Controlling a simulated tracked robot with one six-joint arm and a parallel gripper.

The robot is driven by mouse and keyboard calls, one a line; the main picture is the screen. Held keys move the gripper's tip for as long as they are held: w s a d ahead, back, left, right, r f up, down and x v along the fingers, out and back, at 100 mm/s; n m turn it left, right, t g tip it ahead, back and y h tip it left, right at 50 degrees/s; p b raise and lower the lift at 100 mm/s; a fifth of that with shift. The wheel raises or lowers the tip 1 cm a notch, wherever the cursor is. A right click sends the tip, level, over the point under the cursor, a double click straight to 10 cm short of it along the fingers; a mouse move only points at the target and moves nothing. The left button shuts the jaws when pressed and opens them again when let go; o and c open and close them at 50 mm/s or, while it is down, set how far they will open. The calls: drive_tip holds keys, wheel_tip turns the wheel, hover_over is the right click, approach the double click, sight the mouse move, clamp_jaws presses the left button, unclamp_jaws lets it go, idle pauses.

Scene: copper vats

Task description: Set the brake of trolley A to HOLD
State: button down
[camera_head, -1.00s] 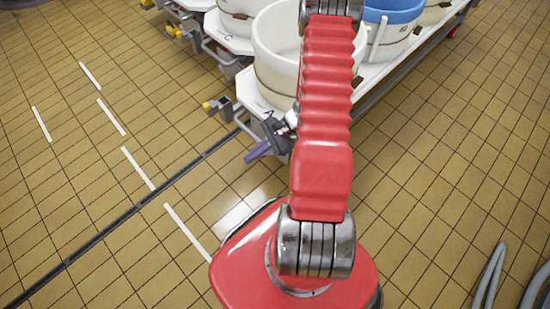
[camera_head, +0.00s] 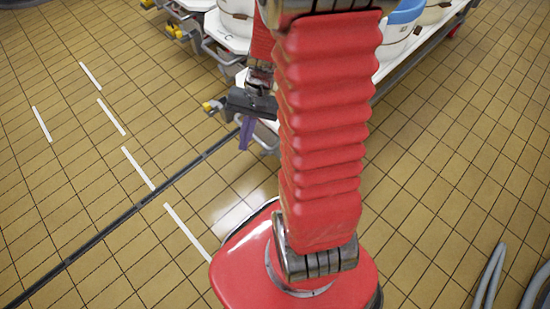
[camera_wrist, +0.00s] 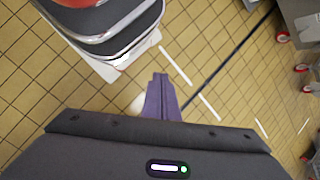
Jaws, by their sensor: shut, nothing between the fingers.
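My gripper (camera_head: 247,140) has a dark body and purple fingers, which are together with nothing between them. It points down beside the front end of the nearest trolley (camera_head: 268,139), which my arm mostly covers. Its letter is hidden, so I cannot tell whether it is trolley A. A yellow-tipped part (camera_head: 210,106) sticks out just left of my gripper; I cannot tell whether it is the brake or how it is set. In the wrist view the closed fingers (camera_wrist: 163,98) are over tiled floor, apart from any trolley.
A trolley carrying a vat marked C (camera_head: 232,38) stands behind, with further yellow-tipped parts (camera_head: 172,30) beyond it. Red-wheeled trolley parts (camera_wrist: 298,20) show at the wrist view's right. Grey hoses (camera_head: 490,275) lie at lower right. The left floor is clear, with white dashes and a dark drain line.

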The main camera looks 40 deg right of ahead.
drive_tip(key=s+a+r+n+t+h, duration=0.1)
drive_tip(key=a+r+n+t, duration=0.1)
drive_tip(key=r, duration=0.5)
drive_tip(key=s+a+r+n+t+h, duration=0.2)
drive_tip(key=a+r+n, duration=0.2)
drive_tip(key=r, duration=0.4)
drive_tip(key=s+a+r+n+t+h, duration=0.1)
drive_tip(key=a+r+n+t, duration=0.1)
drive_tip(key=r, duration=0.5)
drive_tip(key=shift+s+a+r+n+h, duration=0.35)
drive_tip(key=shift+s+a+n+h, duration=0.05)
drive_tip(key=shift+a+n, duration=0.35)
drive_tip(key=shift+s, duration=0.1)
